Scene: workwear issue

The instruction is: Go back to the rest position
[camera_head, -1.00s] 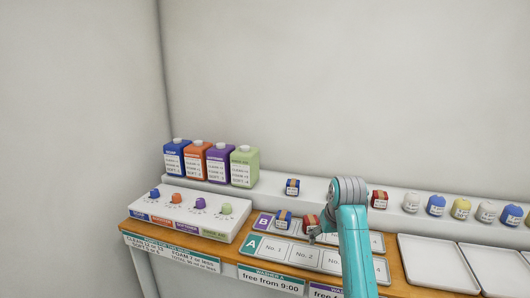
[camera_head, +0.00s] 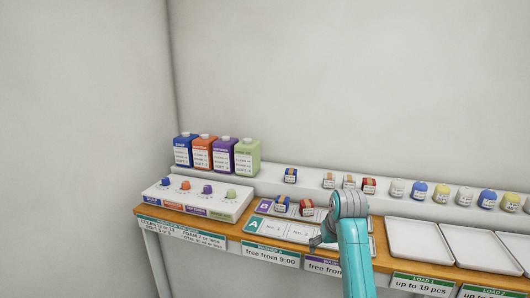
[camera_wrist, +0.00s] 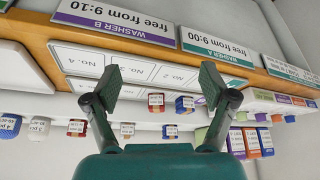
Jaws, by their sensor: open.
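My gripper (camera_wrist: 160,85) is open and empty in the wrist view, its two green fingers spread apart over the front of the table. In the head view my gripper (camera_head: 318,243) is at the left end of the teal arm, near the front edge of the slotted board marked A (camera_head: 258,226). A blue banded bundle (camera_head: 282,204) and a red banded bundle (camera_head: 306,208) sit on the board behind, marked B. The arm hides part of both boards.
Four coloured bottles (camera_head: 216,155) and a white dial panel (camera_head: 195,199) stand at the left. A raised shelf (camera_head: 330,197) holds several small bundles. White trays (camera_head: 420,240) lie at the right. Labels (camera_head: 271,255) hang along the front edge.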

